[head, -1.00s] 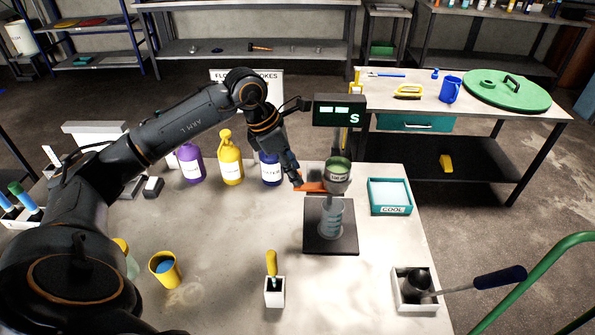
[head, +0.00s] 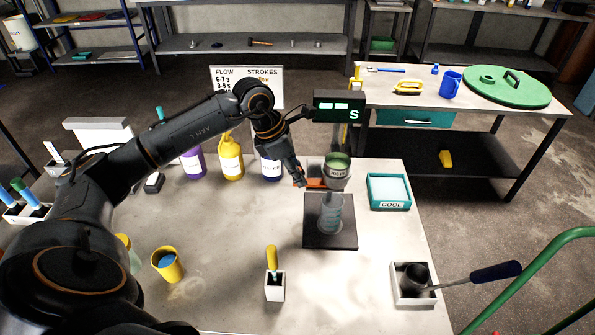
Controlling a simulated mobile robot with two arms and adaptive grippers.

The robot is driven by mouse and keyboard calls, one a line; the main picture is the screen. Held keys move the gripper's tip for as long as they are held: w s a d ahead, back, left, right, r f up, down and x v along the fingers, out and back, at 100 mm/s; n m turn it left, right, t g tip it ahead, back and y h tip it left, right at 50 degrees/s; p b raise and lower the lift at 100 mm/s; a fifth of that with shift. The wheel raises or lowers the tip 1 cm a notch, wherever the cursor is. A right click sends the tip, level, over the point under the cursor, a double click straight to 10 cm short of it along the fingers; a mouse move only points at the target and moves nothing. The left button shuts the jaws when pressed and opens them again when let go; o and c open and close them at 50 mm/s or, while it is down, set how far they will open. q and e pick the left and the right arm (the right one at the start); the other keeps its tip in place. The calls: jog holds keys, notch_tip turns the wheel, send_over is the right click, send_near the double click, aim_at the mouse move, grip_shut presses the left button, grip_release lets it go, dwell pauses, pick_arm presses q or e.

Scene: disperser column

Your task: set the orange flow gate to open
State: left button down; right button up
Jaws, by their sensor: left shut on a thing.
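The orange flow gate (head: 316,184) is a flat bar at the underside of the dispenser's cup (head: 337,172), which holds green stuff. My left gripper (head: 301,181) comes from the left and is shut on the gate's left end, hiding part of it. A clear beaker (head: 330,212) stands upright on the dark base plate (head: 318,241) below the cup. A display box (head: 339,108) with green marks and an "S" sits above the cup. My right gripper is not in view.
A yellow cup (head: 167,266), a white holder (head: 275,286) and a ladle's box (head: 413,287) stand nearer.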

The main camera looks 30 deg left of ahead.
pick_arm(q)
jog(key=a+b, duration=0.1)
jog(key=s+a+b, duration=0.1)
jog(key=a, duration=0.1)
jog(key=shift+s, duration=0.3)
jog(key=c, duration=1.3)
grip_release()
jog(key=shift+o, duration=0.2)
jog(key=shift+s+a, duration=0.1)
jog(key=shift+r, duration=0.1)
